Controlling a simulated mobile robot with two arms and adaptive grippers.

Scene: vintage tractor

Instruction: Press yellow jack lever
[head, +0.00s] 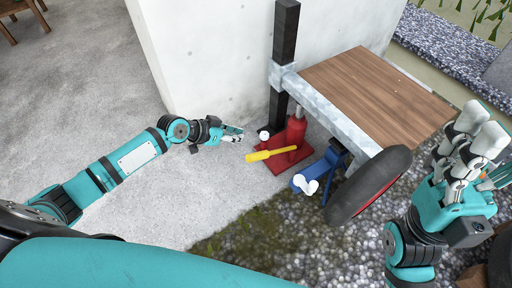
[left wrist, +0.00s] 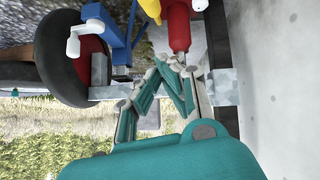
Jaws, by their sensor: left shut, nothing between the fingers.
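The yellow jack lever (head: 271,154) sticks out to the left from the red jack (head: 297,131), which stands on a red base plate beside the dark post. In the left wrist view the yellow lever (left wrist: 151,8) shows at the top edge, partly cut off, next to the red jack body (left wrist: 177,25). My left gripper (head: 238,134) is shut and empty, a little left of and behind the lever, apart from it. Its fingers (left wrist: 178,62) show in the left wrist view. My right gripper (head: 484,125) is at the right edge, far from the lever; its opening is unclear.
A wooden platform (head: 368,88) on a grey frame stands right of the jack, with a black wheel (head: 367,186) and a blue stand (head: 318,172) below. A concrete wall (head: 215,60) is behind. The concrete floor (head: 200,195) left of the lever is clear.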

